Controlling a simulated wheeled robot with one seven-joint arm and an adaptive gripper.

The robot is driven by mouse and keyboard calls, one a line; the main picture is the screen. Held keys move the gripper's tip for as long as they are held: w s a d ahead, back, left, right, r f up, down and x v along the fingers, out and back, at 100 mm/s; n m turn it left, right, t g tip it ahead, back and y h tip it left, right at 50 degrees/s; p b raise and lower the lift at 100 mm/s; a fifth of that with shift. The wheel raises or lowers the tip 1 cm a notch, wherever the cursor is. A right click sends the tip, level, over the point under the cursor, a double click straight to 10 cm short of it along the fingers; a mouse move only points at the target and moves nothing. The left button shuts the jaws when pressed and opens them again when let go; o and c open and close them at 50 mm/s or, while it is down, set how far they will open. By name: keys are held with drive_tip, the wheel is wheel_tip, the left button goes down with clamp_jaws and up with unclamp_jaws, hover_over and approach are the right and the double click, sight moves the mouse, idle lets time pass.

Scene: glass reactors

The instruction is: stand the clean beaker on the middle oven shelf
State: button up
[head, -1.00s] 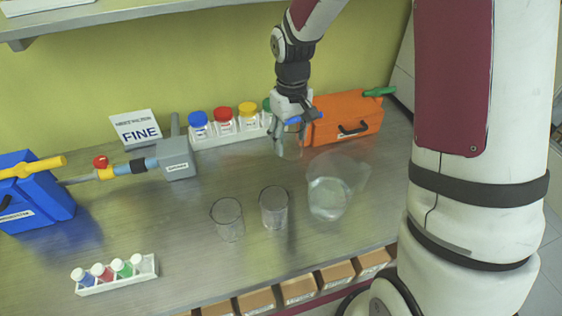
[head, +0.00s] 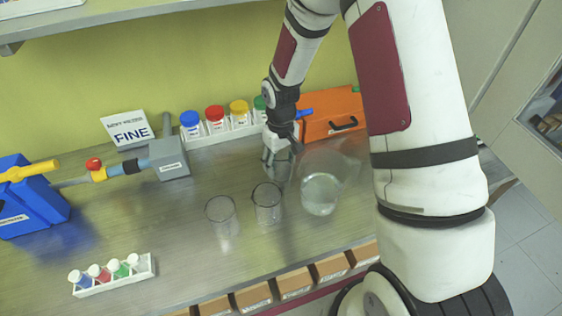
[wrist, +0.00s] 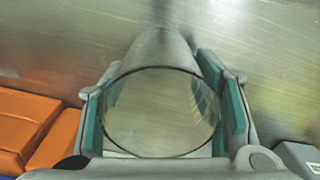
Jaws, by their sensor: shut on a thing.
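My gripper (head: 276,152) is at the back of the steel bench, in front of the bottle rack. In the wrist view its teal finger pads (wrist: 165,95) are shut on both sides of a clear glass beaker (wrist: 160,115), whose round rim faces the camera. The beaker looks empty. In the head view it is mostly hidden by my gripper, and I cannot tell whether its base touches the bench. Two more empty-looking glass beakers, a left one (head: 221,216) and a right one (head: 267,204), stand nearer the front.
A large glass vessel with clear liquid (head: 320,192) stands close to the right of the beakers. An orange case (head: 335,118), a rack of capped bottles (head: 222,131) and a grey device (head: 169,160) line the back. A grey cabinet with a dark window (head: 545,115) is far right.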

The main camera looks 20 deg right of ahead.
drive_tip(key=o, duration=0.9)
drive_tip(key=shift+f, duration=0.1)
drive_tip(key=shift+c, duration=0.2)
drive_tip(key=o, duration=0.3)
